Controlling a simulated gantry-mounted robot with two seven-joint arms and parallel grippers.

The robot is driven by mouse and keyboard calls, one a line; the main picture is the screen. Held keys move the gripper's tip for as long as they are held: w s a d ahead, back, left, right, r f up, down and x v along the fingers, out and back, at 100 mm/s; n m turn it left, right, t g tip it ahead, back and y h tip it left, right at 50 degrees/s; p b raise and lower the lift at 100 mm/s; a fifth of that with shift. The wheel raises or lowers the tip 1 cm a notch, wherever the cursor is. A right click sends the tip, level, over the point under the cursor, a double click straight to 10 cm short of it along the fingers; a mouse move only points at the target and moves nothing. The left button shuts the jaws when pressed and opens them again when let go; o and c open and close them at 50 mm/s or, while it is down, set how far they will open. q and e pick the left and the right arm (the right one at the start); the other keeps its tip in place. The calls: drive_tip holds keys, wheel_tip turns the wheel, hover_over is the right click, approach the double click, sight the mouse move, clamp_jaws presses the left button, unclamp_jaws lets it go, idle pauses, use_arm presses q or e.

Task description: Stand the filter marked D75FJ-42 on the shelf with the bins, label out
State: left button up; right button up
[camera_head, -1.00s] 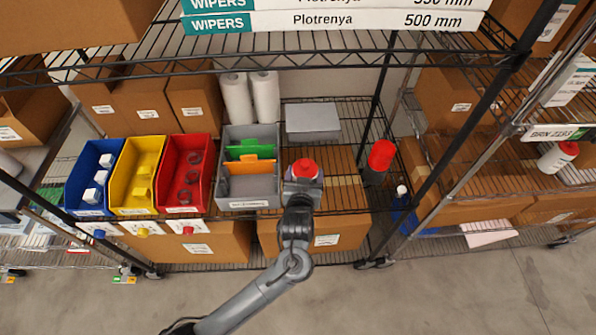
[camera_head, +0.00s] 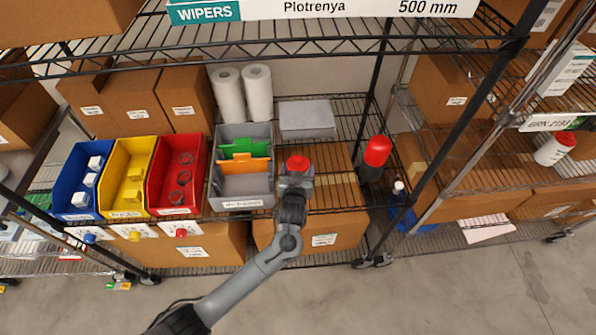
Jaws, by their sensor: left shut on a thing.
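A red-topped filter (camera_head: 298,162) is held upright in my left gripper (camera_head: 296,180), which is shut on it. They are at the front of the shelf with the bins (camera_head: 340,193), just right of the grey bin. The gripper hides most of the filter's body. I cannot read its marking, see which way its label faces, or tell whether its base touches the shelf. My right gripper is not in view.
Blue (camera_head: 84,180), yellow (camera_head: 128,180), red (camera_head: 177,178) and grey (camera_head: 241,187) bins stand left. A red and dark cylinder (camera_head: 376,152) stands at right. A grey box (camera_head: 306,119) is behind. A white, red-capped container (camera_head: 555,148) is on the right rack.

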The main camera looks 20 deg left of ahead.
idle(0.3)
use_arm(q)
drive_tip(key=o, duration=1.1)
drive_tip(key=shift+f, duration=0.2)
drive_tip(key=shift+c, duration=0.2)
drive_tip(key=o, duration=0.4)
drive_tip(key=shift+r, duration=0.1)
drive_tip(key=shift+r, duration=0.1)
